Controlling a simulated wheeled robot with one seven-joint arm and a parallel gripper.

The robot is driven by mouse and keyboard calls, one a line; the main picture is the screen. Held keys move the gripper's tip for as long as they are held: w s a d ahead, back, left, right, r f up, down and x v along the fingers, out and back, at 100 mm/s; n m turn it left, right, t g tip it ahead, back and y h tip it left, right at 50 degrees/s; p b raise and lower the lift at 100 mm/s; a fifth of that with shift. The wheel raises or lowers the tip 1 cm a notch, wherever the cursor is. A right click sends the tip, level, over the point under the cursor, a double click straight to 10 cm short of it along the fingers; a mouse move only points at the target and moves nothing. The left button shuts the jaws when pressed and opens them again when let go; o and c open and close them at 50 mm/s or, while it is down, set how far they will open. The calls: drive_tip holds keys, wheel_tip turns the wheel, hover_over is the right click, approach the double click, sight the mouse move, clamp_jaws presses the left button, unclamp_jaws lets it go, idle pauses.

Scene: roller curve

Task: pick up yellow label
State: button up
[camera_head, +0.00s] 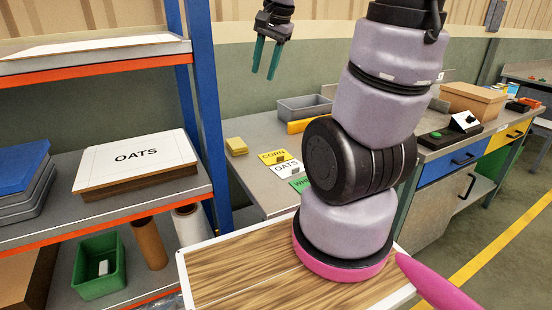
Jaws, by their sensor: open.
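A yellow label (272,157) marked CORN lies on the grey workbench (255,188), behind a white label (286,168) marked OATS. A green label (300,184) lies in front of them, partly hidden by my arm. My gripper (264,73) hangs at the top of the view, above and behind the labels, with its two green fingers apart and nothing between them. It is well clear of the bench. A small yellow block or stack (236,146) sits left of the labels.
A cardboard box (474,98) stands at right. The bench's left front is clear.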

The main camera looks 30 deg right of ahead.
drive_tip(key=w+d+f+m+g, duration=0.1)
drive_tip(key=w+d+f+m, duration=0.25)
drive_tip(key=f, duration=0.35)
drive_tip(key=w+d+f+m+g, duration=0.2)
drive_tip(key=w+f, duration=0.2)
drive_tip(key=f, duration=0.2)
drive_tip(key=m+g+h, duration=0.1)
drive_tip(key=m, duration=0.1)
approach(280, 153)
drive_tip(key=s+a, duration=0.1)
drive_tip(key=s, duration=0.2)
drive_tip(key=s+a, duration=0.1)
drive_tip(key=shift+s+a+f, duration=0.35)
drive_tip(key=shift+s, duration=0.05)
drive_tip(key=shift+s+f, duration=0.15)
drive_tip(key=shift+f, duration=1.3)
drive_tip(key=shift+s+f, duration=0.1)
drive_tip(key=shift+f, duration=1.4)
clamp_jaws()
